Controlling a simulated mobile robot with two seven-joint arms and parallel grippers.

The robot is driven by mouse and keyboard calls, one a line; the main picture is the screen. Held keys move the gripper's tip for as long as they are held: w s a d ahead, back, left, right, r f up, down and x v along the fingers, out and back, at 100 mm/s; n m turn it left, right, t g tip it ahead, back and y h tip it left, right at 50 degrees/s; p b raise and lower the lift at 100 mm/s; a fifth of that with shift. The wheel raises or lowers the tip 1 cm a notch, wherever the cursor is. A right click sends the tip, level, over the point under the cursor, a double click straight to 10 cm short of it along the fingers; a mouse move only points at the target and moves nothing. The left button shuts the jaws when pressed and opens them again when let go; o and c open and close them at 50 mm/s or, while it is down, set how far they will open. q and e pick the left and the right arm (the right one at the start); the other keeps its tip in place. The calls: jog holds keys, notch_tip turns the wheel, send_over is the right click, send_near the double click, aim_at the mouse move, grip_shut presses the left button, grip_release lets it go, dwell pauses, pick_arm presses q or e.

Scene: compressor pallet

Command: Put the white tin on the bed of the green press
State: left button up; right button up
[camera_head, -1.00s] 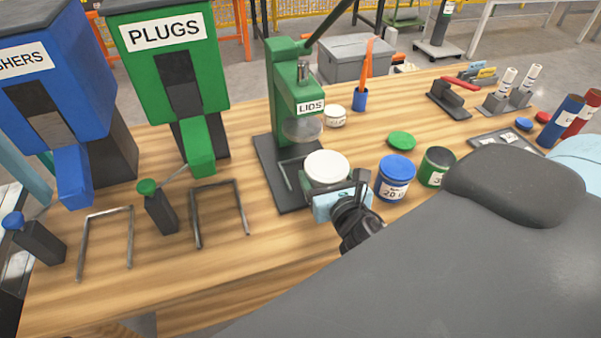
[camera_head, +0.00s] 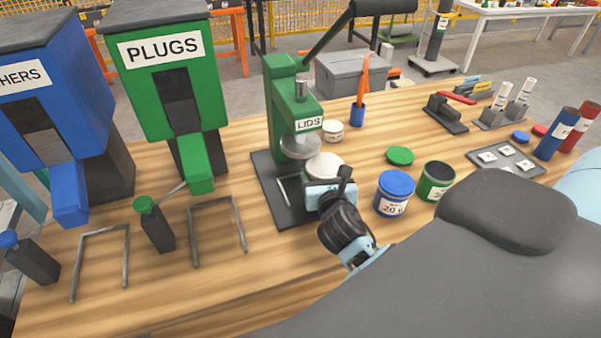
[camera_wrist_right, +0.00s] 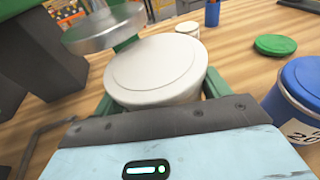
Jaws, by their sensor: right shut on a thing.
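The white tin (camera_head: 325,166) is held in my right gripper (camera_head: 327,181) close in front of the green press (camera_head: 283,95), marked LIDS. In the right wrist view the tin (camera_wrist_right: 155,68) sits between the two green fingers, which are shut on its sides. The round press head (camera_wrist_right: 104,27) is just beyond and above the tin's left edge. The dark bed (camera_head: 265,183) of the press lies below and left of the tin. The gripper hides the tin's lower part, so I cannot tell whether it touches the bed. My left gripper is not in view.
A blue tin (camera_head: 394,194) and an open green tin (camera_head: 436,181) stand to the right. A green lid (camera_head: 400,155) lies behind them. The green PLUGS dispenser (camera_head: 172,75) is left.

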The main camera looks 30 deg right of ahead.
jog(key=shift+w+a+f+b, duration=0.3)
jog(key=shift+w+f, duration=0.45)
jog(key=shift+w, duration=0.55)
jog(key=shift+w+a+f+b, duration=0.3)
jog(key=shift+w+f, duration=0.45)
jog(key=shift+w, duration=0.55)
jog(key=shift+w+a+f+b, duration=0.3)
jog(key=shift+w+f, duration=0.45)
jog(key=shift+w, duration=0.55)
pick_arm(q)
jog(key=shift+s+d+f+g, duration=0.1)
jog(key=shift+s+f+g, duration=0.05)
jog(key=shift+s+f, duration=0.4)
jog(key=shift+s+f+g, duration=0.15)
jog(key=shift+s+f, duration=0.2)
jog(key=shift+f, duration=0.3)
pick_arm(e)
jog(key=shift+r, duration=0.15)
jog(key=o, duration=2)
jog(key=shift+f, duration=0.2)
